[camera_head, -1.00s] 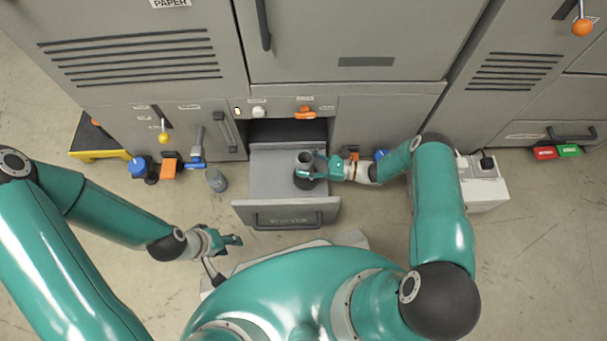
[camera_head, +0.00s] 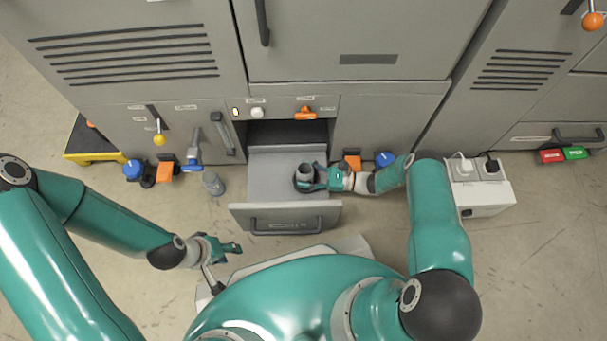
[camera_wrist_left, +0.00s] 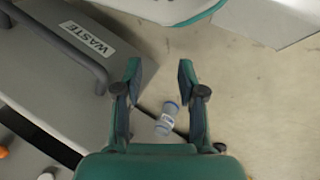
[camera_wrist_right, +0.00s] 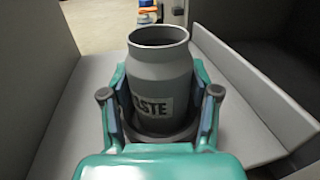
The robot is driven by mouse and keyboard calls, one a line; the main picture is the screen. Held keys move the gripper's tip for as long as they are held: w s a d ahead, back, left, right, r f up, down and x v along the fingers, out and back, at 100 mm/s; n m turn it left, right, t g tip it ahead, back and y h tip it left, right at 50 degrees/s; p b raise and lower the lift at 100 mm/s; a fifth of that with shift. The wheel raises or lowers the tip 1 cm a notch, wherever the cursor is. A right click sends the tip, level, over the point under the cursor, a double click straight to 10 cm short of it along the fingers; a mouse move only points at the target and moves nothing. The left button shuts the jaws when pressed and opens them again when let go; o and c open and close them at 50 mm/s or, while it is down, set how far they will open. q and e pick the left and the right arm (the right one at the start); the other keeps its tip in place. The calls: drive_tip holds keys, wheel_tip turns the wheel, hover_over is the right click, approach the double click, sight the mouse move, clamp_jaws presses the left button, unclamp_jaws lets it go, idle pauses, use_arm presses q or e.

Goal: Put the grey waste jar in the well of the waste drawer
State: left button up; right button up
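The grey waste jar (camera_head: 306,175) stands upright in the open waste drawer (camera_head: 262,180). Its lower end is at the dark round ring of the well, which also shows around the jar's base in the right wrist view (camera_wrist_right: 160,137). How deep the base sits is hidden. My right gripper (camera_head: 318,178) reaches in from the right, its fingers closed against both sides of the jar (camera_wrist_right: 158,75), whose label is partly covered. My left gripper (camera_head: 232,247) is open and empty in front of the drawer; its fingers (camera_wrist_left: 160,72) are apart in the left wrist view.
A small clear jar (camera_head: 213,183) stands on the floor left of the drawer. The drawer handle (camera_head: 286,226) is at its front. A white socket box (camera_head: 482,188) stands at right, a yellow-edged black step (camera_head: 88,142) at left. Floor on both sides is mostly free.

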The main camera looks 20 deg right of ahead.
drive_tip(key=o, duration=0.3)
drive_tip(key=shift+r, duration=0.2)
drive_tip(key=v, duration=1.2)
drive_tip(key=shift+p, duration=0.45)
